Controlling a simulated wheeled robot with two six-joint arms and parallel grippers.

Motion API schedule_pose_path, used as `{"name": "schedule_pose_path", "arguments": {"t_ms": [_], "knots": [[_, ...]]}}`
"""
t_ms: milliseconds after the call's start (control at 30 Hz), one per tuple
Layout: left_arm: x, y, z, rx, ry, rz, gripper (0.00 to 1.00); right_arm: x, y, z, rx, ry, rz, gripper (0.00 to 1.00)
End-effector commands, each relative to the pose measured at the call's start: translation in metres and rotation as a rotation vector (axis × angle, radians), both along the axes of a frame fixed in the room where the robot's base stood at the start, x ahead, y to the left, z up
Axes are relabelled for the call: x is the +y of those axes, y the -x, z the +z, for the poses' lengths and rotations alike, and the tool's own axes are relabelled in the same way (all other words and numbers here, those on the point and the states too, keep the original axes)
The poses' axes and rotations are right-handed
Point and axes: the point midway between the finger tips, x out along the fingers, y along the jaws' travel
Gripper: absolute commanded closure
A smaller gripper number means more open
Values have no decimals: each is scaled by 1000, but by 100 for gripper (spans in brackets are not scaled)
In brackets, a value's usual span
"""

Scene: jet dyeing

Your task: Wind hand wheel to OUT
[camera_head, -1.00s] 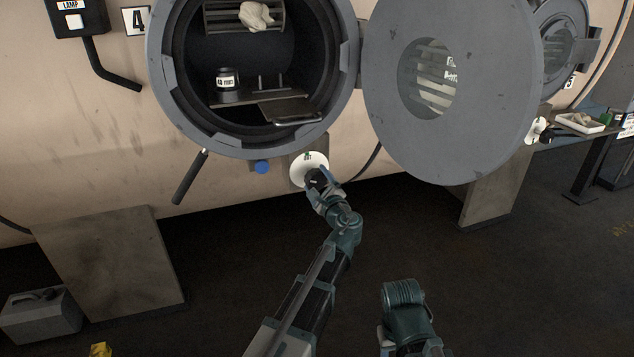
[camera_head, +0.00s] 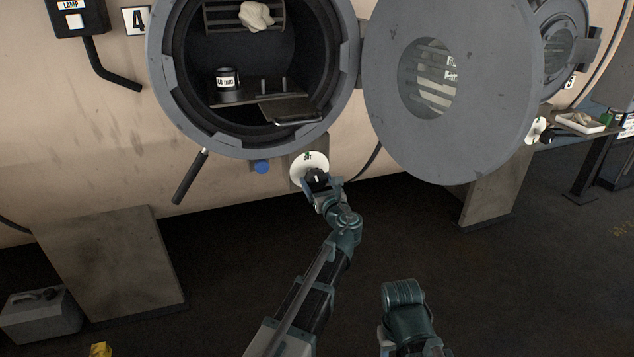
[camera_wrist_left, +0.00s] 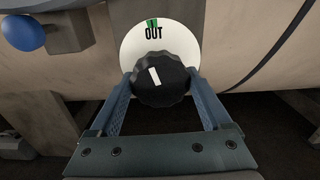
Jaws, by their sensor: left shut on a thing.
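The hand wheel (camera_wrist_left: 160,92) is a black scalloped knob with a white mark on its face. In the left wrist view its mark points up and slightly left. The dial plate also shows in the head view (camera_head: 300,163), below the open round port. My left gripper (camera_wrist_left: 160,100) has one finger on each side of the hand wheel and is shut on it. My right arm shows at the bottom of the head view; its fingertips are not visible.
A blue knob (camera_head: 262,166) is left of the dial, with a dark lever (camera_head: 190,178) farther left. The round door (camera_head: 490,90) hangs open at right. A shelf (camera_head: 290,110) juts from the port above the dial.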

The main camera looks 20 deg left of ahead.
Motion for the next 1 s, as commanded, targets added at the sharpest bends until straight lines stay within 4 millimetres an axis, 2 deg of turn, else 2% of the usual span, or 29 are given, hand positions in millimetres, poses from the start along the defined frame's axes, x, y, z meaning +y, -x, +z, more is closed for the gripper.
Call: {"name": "schedule_pose_path", "arguments": {"t_ms": [333, 900, 933, 1000], "knots": [[-1, 2, -1, 77, -107, -1, 73, 0, 0, -1, 0, 0, 0, 50], [-1, 2, -2, 92, -129, -1, 74, 0, 0, -1, 0, 0, 0, 50], [-1, 2, -2, 92, -129, -1, 16, 0, 0, -1, 0, 0, 0, 50], [0, 2, -1, 91, -129, 0, 4, 0, 0, -1, 0, 0, 0, 50]]}}
